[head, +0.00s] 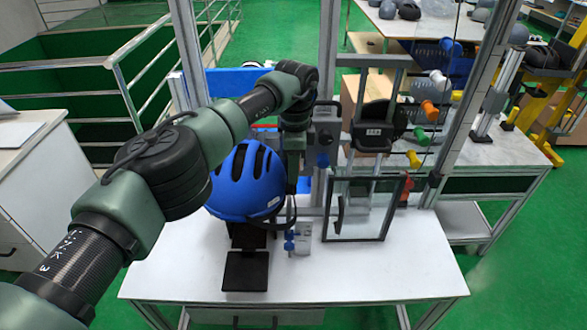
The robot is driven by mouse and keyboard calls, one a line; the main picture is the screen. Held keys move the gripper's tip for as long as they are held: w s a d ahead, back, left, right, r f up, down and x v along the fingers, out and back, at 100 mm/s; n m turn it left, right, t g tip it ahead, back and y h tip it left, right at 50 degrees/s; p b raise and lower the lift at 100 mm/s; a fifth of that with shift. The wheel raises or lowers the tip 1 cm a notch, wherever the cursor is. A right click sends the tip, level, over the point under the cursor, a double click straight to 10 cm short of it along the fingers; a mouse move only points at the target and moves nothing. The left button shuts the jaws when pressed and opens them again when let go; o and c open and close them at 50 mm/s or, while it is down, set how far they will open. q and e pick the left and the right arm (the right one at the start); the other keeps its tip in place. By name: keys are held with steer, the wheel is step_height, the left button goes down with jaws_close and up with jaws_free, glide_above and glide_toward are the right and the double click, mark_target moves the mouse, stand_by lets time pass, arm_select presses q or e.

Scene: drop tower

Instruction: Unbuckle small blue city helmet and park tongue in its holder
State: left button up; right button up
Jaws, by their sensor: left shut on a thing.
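The small blue city helmet (238,188), with dark vents, sits on a black stand on the white table. Its dark strap (268,224) hangs below the right side of the shell. My left gripper (292,194) points down just right of the helmet and is shut at the strap's buckle, which is too small and dark to make out; I cannot tell whether the tongue is still in it. A small holder with blue knobs (290,240) stands on the table just below the gripper. My right gripper is not in view.
The drop tower's clear guard panel (360,208) in a dark frame stands right of the gripper. Metal posts rise behind the helmet. A black plate (246,272) lies in front of the stand. The white table (400,280) is clear at the front right.

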arm_select(q)
steer(key=shift+f, duration=0.5)
stand_by(0.6)
steer(key=o, duration=1.1)
steer(key=shift+c, duration=0.2)
steer(key=d+r+p, duration=0.3)
steer(key=r+p, duration=0.3)
steer(key=r, duration=0.4)
steer(key=shift+p, duration=0.4)
steer(key=shift+s+f, duration=0.1)
stand_by(0.5)
